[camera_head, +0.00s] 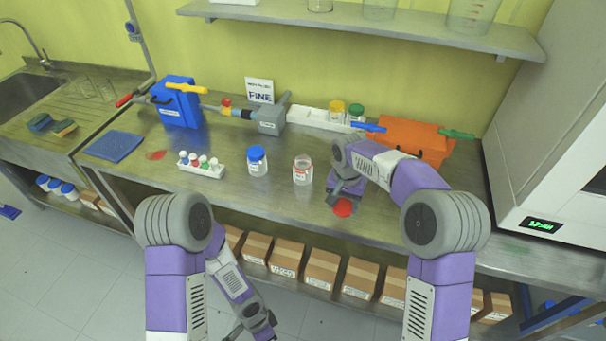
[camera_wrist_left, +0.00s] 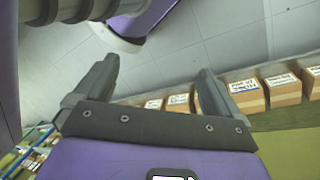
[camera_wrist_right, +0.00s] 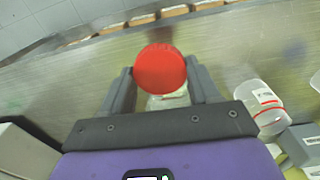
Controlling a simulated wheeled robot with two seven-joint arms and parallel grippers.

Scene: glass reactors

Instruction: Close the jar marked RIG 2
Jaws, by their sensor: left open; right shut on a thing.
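An open clear jar (camera_head: 302,170) with a reddish rim and a white label stands on the metal bench, left of my right gripper (camera_head: 345,200). It also shows in the right wrist view (camera_wrist_right: 266,103). Its label is too small to read. The right gripper is shut on a round red lid (camera_wrist_right: 160,68), which shows at the fingertips near the bench's front edge. A pale shape shows behind the lid, but I cannot tell what it is. A jar with a blue lid (camera_head: 257,160) stands farther left. My left gripper (camera_wrist_left: 155,75) is open and empty, low in front of the bench.
A white rack of small vials (camera_head: 201,168) stands left of the jars. A blue box (camera_head: 178,103), a grey apparatus (camera_head: 271,120) and an orange case (camera_head: 411,135) stand at the back. A white machine (camera_head: 552,190) bounds the right. Cardboard boxes (camera_head: 288,257) line the shelf below.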

